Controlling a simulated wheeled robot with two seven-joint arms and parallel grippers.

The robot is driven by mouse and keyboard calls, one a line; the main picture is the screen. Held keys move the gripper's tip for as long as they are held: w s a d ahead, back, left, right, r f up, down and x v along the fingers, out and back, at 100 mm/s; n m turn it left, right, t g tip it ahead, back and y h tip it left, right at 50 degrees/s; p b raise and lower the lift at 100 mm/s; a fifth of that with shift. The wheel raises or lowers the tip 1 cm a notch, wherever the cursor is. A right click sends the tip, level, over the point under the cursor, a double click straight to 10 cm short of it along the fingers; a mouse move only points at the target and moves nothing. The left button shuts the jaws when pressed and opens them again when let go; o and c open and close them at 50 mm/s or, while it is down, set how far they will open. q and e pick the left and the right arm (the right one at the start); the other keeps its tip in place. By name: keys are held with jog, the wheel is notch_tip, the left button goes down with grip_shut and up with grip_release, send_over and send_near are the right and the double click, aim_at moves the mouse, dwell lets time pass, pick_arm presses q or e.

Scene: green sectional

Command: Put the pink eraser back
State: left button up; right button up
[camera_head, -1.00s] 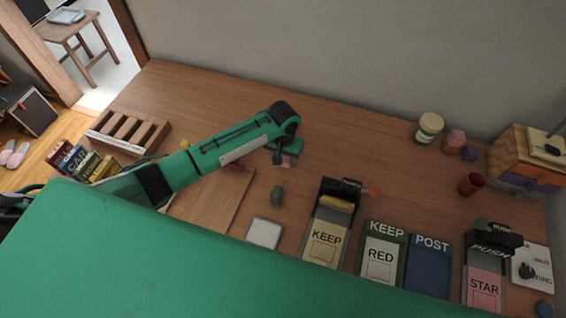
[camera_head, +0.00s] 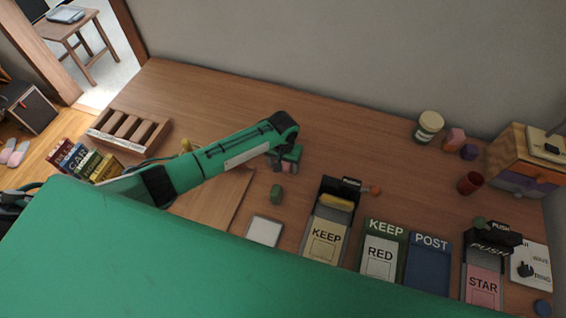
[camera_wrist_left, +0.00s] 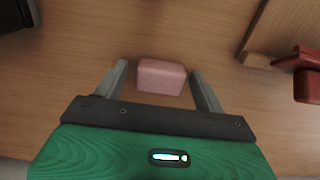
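The pink eraser (camera_wrist_left: 162,76) lies on the wooden desk in the left wrist view, between the two fingers of my left gripper (camera_wrist_left: 160,82). A gap shows on each side of it, wider at the left finger, so the gripper is open and not holding it. In the head view the left gripper (camera_head: 286,164) is low over the middle of the desk and mostly covers the eraser. My right gripper is in neither view.
A slotted wooden tray (camera_head: 160,137) stands at the back left. A green block (camera_head: 277,194) and a white square (camera_head: 264,231) lie in front of the gripper. The KEEP box (camera_head: 325,243) is to their right. A red object (camera_wrist_left: 306,80) shows in the wrist view.

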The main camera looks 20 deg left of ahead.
pick_arm(q)
notch_tip(320, 180, up, 12)
jog(key=b, duration=0.1)
jog(key=shift+r, duration=0.15)
dwell(0.4)
dwell(0.4)
